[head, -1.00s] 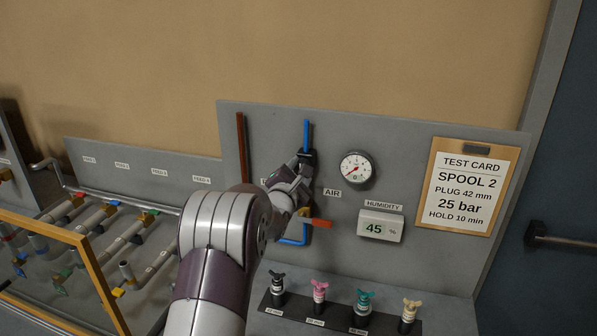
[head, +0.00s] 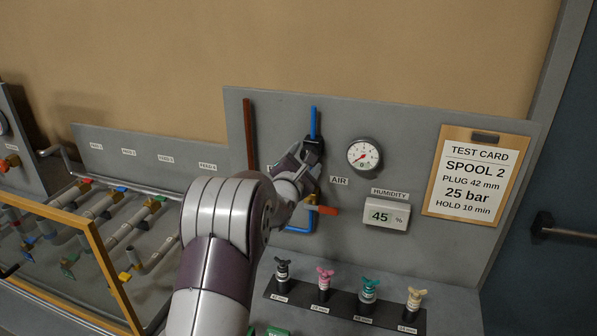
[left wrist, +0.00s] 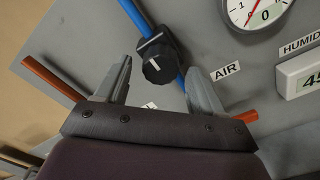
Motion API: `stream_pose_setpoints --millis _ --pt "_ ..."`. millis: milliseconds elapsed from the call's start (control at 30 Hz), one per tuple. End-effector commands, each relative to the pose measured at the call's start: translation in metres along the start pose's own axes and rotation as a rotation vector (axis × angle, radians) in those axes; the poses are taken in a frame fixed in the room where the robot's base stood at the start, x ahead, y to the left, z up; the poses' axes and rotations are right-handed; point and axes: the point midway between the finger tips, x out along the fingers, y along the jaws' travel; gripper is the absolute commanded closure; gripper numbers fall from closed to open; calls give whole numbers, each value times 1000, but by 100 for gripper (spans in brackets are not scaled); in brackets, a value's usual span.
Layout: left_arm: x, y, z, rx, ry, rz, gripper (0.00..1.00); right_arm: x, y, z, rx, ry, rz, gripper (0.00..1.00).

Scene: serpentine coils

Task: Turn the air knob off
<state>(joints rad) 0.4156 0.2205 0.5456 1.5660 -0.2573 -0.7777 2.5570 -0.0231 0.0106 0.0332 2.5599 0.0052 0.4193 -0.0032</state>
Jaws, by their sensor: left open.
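The air knob (left wrist: 157,68) is a round black knob on a black body on the blue pipe (left wrist: 135,15), beside the AIR label (left wrist: 226,71) in the left wrist view. In the head view the black knob body (head: 314,145) shows just beyond my left gripper (head: 312,165). The knob's face has a small light mark. My right gripper is in neither view.
A gauge (head: 365,155) and a humidity display (head: 386,214) are right of the knob. An orange-red lever (head: 322,210) sticks out below it. Several coloured plugs (head: 324,277) stand on a rack below. A brown pipe (head: 249,135) is to the left.

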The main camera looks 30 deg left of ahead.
Motion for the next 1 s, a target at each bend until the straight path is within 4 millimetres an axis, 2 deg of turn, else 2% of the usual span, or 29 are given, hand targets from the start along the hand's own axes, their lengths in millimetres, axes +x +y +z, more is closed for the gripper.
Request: stream_pose_setpoints --millis 200,300,433,600,1000 --pt "-53 -3 -4 1 0 2 32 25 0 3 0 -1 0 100" --pt "-80 -3 -3 0 -1 2 32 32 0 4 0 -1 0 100" --pt "-104 -2 -2 1 1 1 32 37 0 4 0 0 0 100" --pt "-116 -2 -2 -1 2 -2 32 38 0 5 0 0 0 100" --pt "-116 -2 -1 -1 2 -2 32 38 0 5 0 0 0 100"
